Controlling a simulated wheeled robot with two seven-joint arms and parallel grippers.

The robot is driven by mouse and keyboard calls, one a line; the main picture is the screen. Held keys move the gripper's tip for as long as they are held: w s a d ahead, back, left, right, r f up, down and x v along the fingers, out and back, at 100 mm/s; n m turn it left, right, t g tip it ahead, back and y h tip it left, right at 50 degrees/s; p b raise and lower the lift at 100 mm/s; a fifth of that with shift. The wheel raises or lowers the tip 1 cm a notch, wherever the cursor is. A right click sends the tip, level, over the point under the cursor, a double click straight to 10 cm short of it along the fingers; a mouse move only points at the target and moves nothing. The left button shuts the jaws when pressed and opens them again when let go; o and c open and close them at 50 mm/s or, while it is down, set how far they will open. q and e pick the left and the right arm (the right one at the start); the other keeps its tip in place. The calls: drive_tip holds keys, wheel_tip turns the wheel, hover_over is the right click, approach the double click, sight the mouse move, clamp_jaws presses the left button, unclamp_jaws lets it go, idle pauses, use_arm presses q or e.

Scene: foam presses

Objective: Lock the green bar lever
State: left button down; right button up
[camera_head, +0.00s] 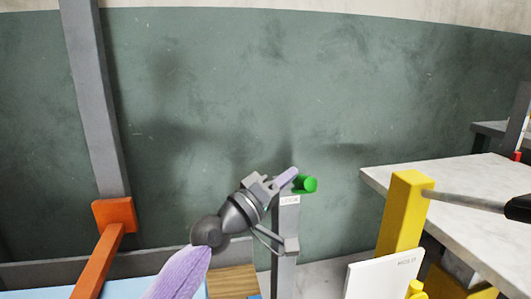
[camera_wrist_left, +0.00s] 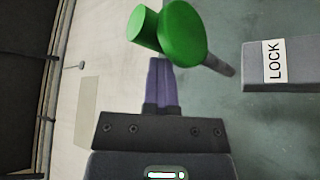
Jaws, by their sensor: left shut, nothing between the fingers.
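The green bar lever (camera_head: 309,184) is at the top of a grey post (camera_head: 285,240) near the middle of the head view. In the left wrist view the green lever (camera_wrist_left: 182,32) shows as a green disc and a short cylinder just beyond the fingertips. My left gripper (camera_head: 287,177) is shut and empty, close beside the lever on its left. Its purple fingers (camera_wrist_left: 160,75) show pressed together in the left wrist view. I cannot tell whether they touch the lever. A white LOCK label (camera_wrist_left: 274,61) is on the grey post. My right gripper is not in view.
A yellow post (camera_head: 403,215) with a metal rod and black handle (camera_head: 517,208) stands at the right. Beside it are a white MOLD panel (camera_head: 382,277) and a pale table (camera_head: 460,190). An orange bar (camera_head: 101,260) is at the left. A green wall (camera_head: 300,80) fills the back.

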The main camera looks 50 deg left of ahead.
use_arm(q)
drive_tip(key=b+v, duration=0.1)
drive_tip(key=v, duration=0.8)
drive_tip(key=shift+b, duration=0.4)
drive_tip(key=shift+w, duration=0.1)
